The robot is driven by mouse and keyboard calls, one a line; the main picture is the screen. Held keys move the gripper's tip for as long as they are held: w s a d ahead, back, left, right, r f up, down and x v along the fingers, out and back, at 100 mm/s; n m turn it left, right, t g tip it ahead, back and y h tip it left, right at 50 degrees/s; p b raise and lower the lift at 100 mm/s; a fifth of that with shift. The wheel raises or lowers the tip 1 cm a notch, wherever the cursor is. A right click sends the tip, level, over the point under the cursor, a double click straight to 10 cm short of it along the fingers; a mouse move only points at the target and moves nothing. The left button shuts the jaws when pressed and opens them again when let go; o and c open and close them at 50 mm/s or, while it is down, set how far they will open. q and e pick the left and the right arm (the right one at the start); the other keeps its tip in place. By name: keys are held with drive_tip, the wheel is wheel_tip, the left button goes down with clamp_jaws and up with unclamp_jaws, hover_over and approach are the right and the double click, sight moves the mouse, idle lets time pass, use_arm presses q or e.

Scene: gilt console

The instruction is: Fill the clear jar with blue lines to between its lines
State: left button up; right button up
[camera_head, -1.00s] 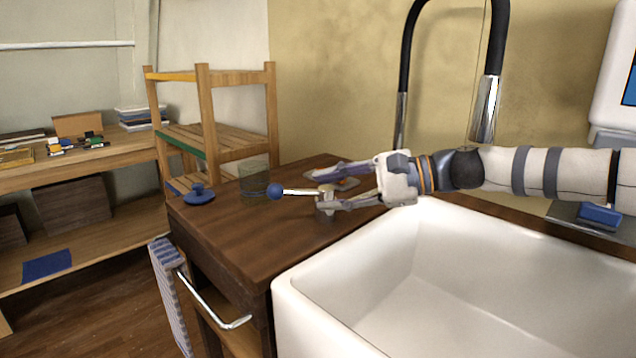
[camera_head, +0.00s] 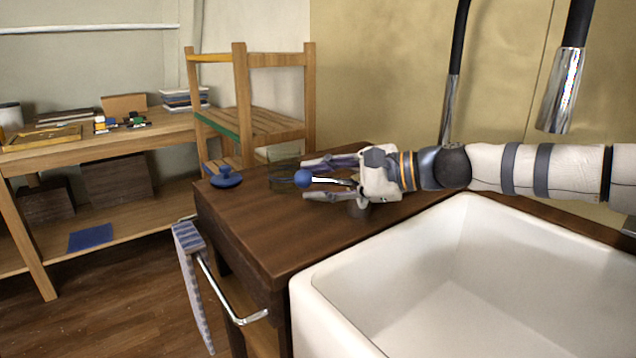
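The clear jar (camera_head: 284,160) stands at the back left of the dark wooden counter. A faint blue line shows low on it, and its right side is partly hidden. A metal lever (camera_head: 328,181) with a blue ball knob (camera_head: 303,178) points left from a small grey base (camera_head: 358,208), in front of the jar. My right gripper (camera_head: 305,179) is open, its fingers apart on either side of the lever, with the knob between the fingertips. I cannot tell whether the fingers touch the lever. My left gripper is out of view.
A blue knobbed lid (camera_head: 224,177) lies at the counter's left corner. A white sink (camera_head: 400,290) fills the right front, with a tap spout (camera_head: 562,90) above it. A wooden rack (camera_head: 243,100) stands behind. The front of the counter (camera_head: 260,225) is clear.

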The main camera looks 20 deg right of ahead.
clamp_jaws()
drive_tip(key=shift+f+n+g, duration=0.2)
drive_tip(key=shift+n+g, duration=0.1)
drive_tip(key=shift+s+a+n+g+y+b, duration=0.1)
drive_tip(key=shift+s+n+g+y+b, duration=0.2)
drive_tip(key=shift+n+g+y+b, duration=0.15)
drive_tip(key=shift+s+n+g, duration=0.25)
drive_tip(key=shift+g, duration=0.1)
drive_tip(key=shift+s+r+y, duration=0.15)
drive_tip(key=shift+y, duration=0.2)
